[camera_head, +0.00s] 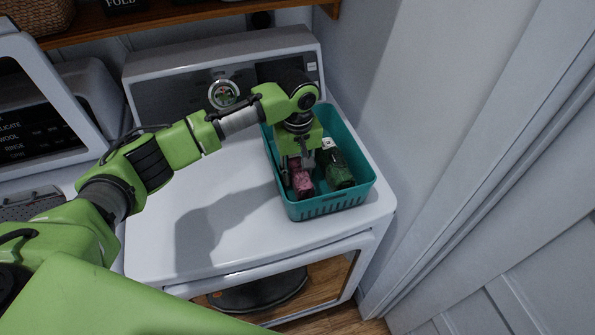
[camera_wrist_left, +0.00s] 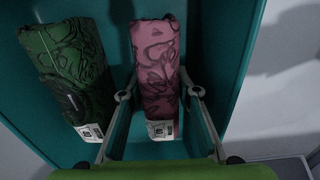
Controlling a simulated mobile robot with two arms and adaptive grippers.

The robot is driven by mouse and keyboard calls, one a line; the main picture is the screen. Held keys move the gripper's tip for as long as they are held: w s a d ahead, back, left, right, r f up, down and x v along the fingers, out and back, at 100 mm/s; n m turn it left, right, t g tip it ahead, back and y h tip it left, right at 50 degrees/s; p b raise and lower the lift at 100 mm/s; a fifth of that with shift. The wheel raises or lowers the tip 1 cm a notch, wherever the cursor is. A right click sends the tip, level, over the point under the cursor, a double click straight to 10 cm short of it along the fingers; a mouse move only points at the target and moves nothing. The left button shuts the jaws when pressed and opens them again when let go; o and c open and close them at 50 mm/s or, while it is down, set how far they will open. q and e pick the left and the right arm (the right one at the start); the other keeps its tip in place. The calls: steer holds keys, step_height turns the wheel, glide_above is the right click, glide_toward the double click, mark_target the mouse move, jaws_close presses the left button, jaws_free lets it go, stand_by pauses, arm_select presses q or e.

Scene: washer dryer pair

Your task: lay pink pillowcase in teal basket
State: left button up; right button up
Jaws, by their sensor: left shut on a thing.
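The pink pillowcase (camera_head: 302,184) is a folded pink bundle with a darker pattern and a white label. It is inside the teal basket (camera_head: 333,206), on the basket's left side. In the left wrist view the pillowcase (camera_wrist_left: 156,62) lies between the fingers of my left gripper (camera_wrist_left: 158,95). My left gripper (camera_head: 298,165) reaches down into the basket from above and is shut on the pillowcase. I cannot tell whether the pillowcase touches the basket floor. My right gripper is not in view.
A green patterned folded bundle (camera_head: 337,167) lies in the basket, beside the pillowcase; it also shows in the left wrist view (camera_wrist_left: 68,70). The basket stands on the white dryer top (camera_head: 150,235), clear at front left. A wall and door frame (camera_head: 440,160) rise close on the right.

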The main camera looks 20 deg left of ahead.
mark_target(298, 165)
arm_select(q)
steer(key=o, duration=0.9)
steer(key=shift+f, duration=0.1)
steer(key=shift+c, duration=0.2)
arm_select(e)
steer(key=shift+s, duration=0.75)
arm_select(q)
step_height(298, 165, up, 11)
steer(key=b, duration=0.3)
steer(key=shift+r, duration=0.7)
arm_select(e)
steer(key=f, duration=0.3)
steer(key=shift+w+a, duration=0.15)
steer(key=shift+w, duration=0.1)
arm_select(q)
steer(key=shift+f, duration=0.15)
